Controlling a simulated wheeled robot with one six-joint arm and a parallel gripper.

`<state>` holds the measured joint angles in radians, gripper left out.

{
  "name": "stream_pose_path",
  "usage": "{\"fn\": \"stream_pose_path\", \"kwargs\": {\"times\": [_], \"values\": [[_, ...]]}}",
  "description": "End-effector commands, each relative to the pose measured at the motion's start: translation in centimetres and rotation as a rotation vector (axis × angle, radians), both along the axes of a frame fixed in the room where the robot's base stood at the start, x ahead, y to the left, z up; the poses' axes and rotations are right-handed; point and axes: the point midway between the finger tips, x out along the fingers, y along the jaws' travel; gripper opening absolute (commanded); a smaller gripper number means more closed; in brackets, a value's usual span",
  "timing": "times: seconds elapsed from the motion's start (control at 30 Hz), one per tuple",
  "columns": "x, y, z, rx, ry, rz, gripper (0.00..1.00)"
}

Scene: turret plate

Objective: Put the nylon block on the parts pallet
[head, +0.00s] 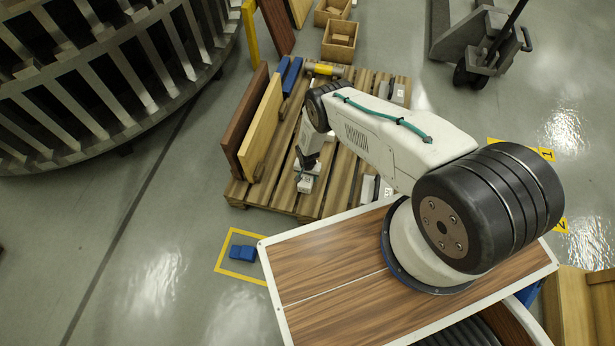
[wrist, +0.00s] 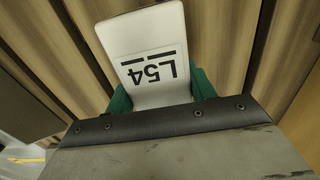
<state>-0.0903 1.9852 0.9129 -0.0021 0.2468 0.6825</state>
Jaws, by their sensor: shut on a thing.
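The white nylon block, marked L54, shows in the wrist view (wrist: 150,32) between the green pads of my gripper (wrist: 160,92). In the head view my gripper (head: 306,166) points down over the front left part of the wooden parts pallet (head: 338,192), shut on the white block (head: 305,184). The pallet's slats (wrist: 55,62) fill the background behind the block in the wrist view. I cannot tell whether the block touches the slats. Part of the pallet is hidden under my arm.
A brown board and a tan board (head: 260,127) stand along the pallet's left side. Blue pieces (head: 291,76) and a grey-yellow cylinder (head: 324,70) lie at its far end. White pieces (head: 369,188) sit on the right. A blue part (head: 243,253) lies on the floor within yellow marking.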

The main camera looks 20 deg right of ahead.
Motion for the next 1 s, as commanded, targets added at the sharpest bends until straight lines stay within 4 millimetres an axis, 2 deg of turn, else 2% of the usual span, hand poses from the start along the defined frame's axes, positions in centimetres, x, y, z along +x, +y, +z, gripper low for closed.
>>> {"fn": "stream_pose_path", "kwargs": {"times": [0.1,0.53,0.57,0.6,0.63,1.0], "values": [[0.22,0.04,-0.86,0.000,-0.004,0.001,0.15],[0.23,0.01,-1.33,0.000,-0.004,0.001,0.15],[0.19,0.02,-1.35,0.000,-0.004,0.001,0.60],[0.19,0.02,-1.33,0.000,-0.004,0.001,0.71],[0.19,0.02,-1.32,0.000,-0.004,0.001,0.76],[0.32,0.03,-0.89,0.000,-0.004,0.001,0.76]]}}
